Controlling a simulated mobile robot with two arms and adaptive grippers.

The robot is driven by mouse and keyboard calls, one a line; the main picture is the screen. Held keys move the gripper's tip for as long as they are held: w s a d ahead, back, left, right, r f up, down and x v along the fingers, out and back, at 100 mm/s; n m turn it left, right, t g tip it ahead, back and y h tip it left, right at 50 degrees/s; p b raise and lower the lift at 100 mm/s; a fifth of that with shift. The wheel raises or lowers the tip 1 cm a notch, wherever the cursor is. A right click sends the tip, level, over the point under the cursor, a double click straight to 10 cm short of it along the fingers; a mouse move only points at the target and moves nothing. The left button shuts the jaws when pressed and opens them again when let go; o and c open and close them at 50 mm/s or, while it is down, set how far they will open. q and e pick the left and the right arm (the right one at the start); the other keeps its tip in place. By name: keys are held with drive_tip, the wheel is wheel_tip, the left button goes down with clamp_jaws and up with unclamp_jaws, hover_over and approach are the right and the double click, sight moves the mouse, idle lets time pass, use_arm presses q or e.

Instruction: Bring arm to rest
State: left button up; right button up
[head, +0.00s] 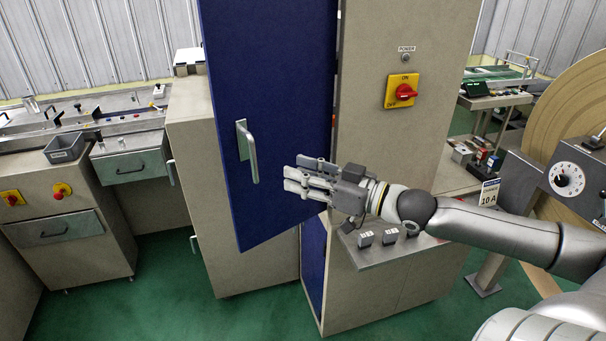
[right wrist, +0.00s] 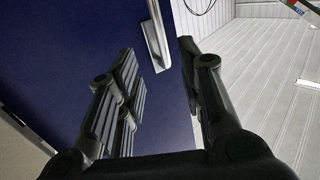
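My right arm reaches in from the right in the head view. My right gripper (head: 293,174) points left, in front of the blue cabinet door (head: 268,85) and just right of its metal handle (head: 247,152). In the right wrist view the two finger sets of the right gripper (right wrist: 163,66) stand apart with nothing between them. The handle (right wrist: 155,48) shows beyond the fingers, apart from them, against the blue door (right wrist: 75,40). My left gripper is in neither view.
The blue door stands open from the beige cabinet (head: 440,45), which has a red and yellow power switch (head: 403,91). A button panel (head: 372,247) sits below my right wrist. A large tan wheel (head: 575,110) and a dial box (head: 567,180) stand at the right. Green floor (head: 175,262) is clear at left.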

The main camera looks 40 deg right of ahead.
idle(0.3)
drive_tip(key=s+a+f+m+g+h, duration=0.1)
drive_tip(key=s+a+f+g+h, duration=0.15)
drive_tip(key=s+f, duration=0.65)
drive_tip(key=s+a+f+m+g+h, duration=0.1)
drive_tip(key=s+f+g+h, duration=0.15)
drive_tip(key=f, duration=1.25)
drive_tip(key=s+a+f+m+g+h, duration=0.1)
drive_tip(key=s+a+f+g+h, duration=0.15)
drive_tip(key=s+a+g, duration=0.35)
drive_tip(key=s+a+f+g+h, duration=0.1)
drive_tip(key=s+a+f+g, duration=0.2)
drive_tip(key=s, duration=0.5)
wheel_tip(320, 180, down, 31)
drive_tip(key=s+b, duration=0.2)
drive_tip(key=s+d+f+g, duration=0.1)
drive_tip(key=s+d+f, duration=0.2)
drive_tip(key=s+f, duration=1.2)
drive_tip(key=shift+s+d+f+b, duration=0.15)
drive_tip(key=shift+s+b, duration=0.25)
drive_tip(key=shift+s, duration=0.15)
